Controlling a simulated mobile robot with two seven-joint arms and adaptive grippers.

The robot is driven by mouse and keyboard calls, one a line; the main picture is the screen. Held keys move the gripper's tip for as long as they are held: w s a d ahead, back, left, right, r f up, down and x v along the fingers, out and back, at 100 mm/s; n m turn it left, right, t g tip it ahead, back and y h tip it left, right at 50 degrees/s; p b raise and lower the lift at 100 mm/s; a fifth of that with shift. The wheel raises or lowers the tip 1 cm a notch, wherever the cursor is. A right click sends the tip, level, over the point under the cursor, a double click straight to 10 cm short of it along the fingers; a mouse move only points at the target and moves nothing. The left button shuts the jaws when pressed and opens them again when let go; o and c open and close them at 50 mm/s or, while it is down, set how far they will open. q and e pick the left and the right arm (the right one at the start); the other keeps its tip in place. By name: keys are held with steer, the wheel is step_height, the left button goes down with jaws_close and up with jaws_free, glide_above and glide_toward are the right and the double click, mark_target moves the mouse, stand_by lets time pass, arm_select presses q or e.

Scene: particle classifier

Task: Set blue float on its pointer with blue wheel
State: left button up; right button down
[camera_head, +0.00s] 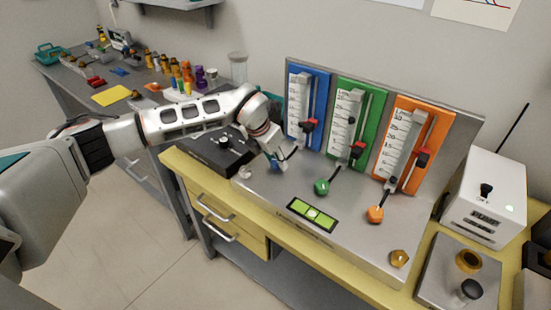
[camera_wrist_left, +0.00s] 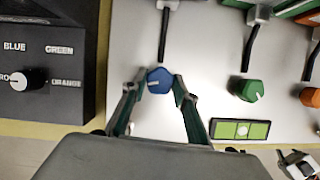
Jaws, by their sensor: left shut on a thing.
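The blue wheel (camera_head: 275,164) is at the front left of the metal panel. In the left wrist view, the blue wheel (camera_wrist_left: 159,81) sits between the two fingers of my left gripper (camera_wrist_left: 156,88), which is shut on it. The left gripper (camera_head: 273,160) partly covers the wheel in the head view. The blue flowmeter (camera_head: 320,87) has a clear scaled tube (camera_head: 299,98); its blue float is too small to make out. A red and black pointer (camera_head: 308,125) sits low on its right side.
Green (camera_head: 321,187) and orange (camera_head: 375,214) wheels stand to the right, below the green (camera_head: 366,115) and orange (camera_head: 426,150) flowmeters. A black selector box (camera_head: 215,150) is close on the left. A green level (camera_head: 312,214) lies in front.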

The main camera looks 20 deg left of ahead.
arm_select(q)
steer(key=shift+r+n+y, duration=0.1)
steer(key=shift+n+y, duration=0.2)
steer(key=shift+n, duration=0.7)
steer(key=o, duration=1.1)
steer(key=v, duration=1.2)
steer(key=shift+s+d, duration=0.1)
steer(key=shift+s, duration=0.1)
